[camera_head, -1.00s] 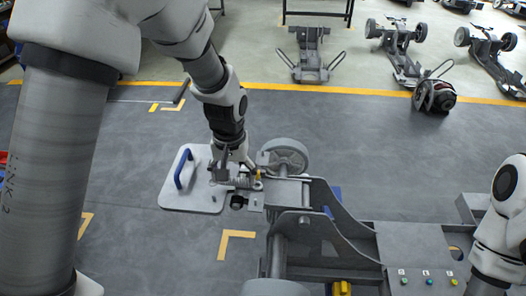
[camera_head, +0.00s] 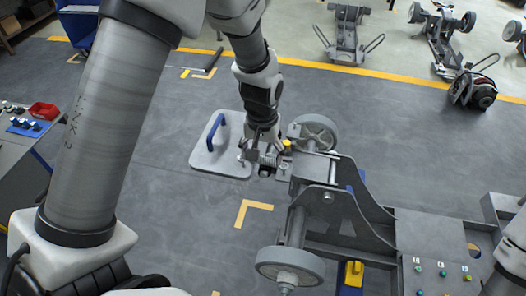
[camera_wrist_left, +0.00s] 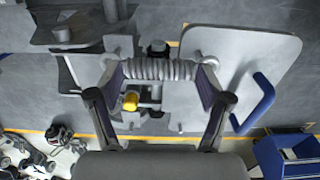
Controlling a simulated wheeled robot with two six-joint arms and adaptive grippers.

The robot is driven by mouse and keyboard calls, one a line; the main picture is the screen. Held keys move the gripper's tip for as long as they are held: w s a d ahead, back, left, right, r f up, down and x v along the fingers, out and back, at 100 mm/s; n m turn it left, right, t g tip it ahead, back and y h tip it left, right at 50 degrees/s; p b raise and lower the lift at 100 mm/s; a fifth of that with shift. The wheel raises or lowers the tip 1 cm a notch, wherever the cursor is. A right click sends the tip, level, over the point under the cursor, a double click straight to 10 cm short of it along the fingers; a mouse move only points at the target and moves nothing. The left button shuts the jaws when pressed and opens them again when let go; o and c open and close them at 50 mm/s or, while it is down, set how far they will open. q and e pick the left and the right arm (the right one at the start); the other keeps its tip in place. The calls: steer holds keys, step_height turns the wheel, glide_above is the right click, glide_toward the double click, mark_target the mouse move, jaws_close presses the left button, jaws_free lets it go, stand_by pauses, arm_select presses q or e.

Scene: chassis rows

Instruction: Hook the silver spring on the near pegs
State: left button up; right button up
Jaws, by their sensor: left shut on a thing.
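The silver spring (camera_wrist_left: 160,69) lies crosswise between the two fingertips of my left gripper (camera_wrist_left: 158,75) in the left wrist view. My left gripper (camera_head: 262,155) is shut on it, at the left end of the grey chassis (camera_head: 345,215) in the head view. A yellow-topped part (camera_head: 286,145) stands just right of the gripper; it also shows below the spring in the left wrist view (camera_wrist_left: 131,100). The gripper hides much of the peg area, and I cannot tell whether the spring touches a peg. My right gripper is out of view.
A grey plate with a blue handle (camera_head: 218,132) lies left of the gripper. A wheel (camera_head: 314,132) stands close to its right, another wheel (camera_head: 291,266) nearer. A side table with a red bin (camera_head: 43,112) is at the left. Open floor lies between.

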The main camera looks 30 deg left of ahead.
arm_select(q)
steer(key=shift+s, duration=0.2)
steer(key=shift+w, duration=0.2)
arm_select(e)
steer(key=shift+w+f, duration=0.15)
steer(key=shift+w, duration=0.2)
arm_select(q)
steer(key=shift+s, duration=0.25)
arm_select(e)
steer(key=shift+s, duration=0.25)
arm_select(q)
steer(key=shift+f, duration=0.1)
steer(key=shift+w+f, duration=0.3)
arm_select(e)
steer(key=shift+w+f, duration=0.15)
arm_select(q)
steer(key=shift+f, duration=0.15)
steer(key=shift+w+f+b, duration=0.25)
steer(key=shift+f+b, duration=0.2)
steer(key=shift+f, duration=0.05)
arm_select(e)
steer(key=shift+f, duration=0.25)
arm_select(q)
steer(key=shift+f, duration=0.4)
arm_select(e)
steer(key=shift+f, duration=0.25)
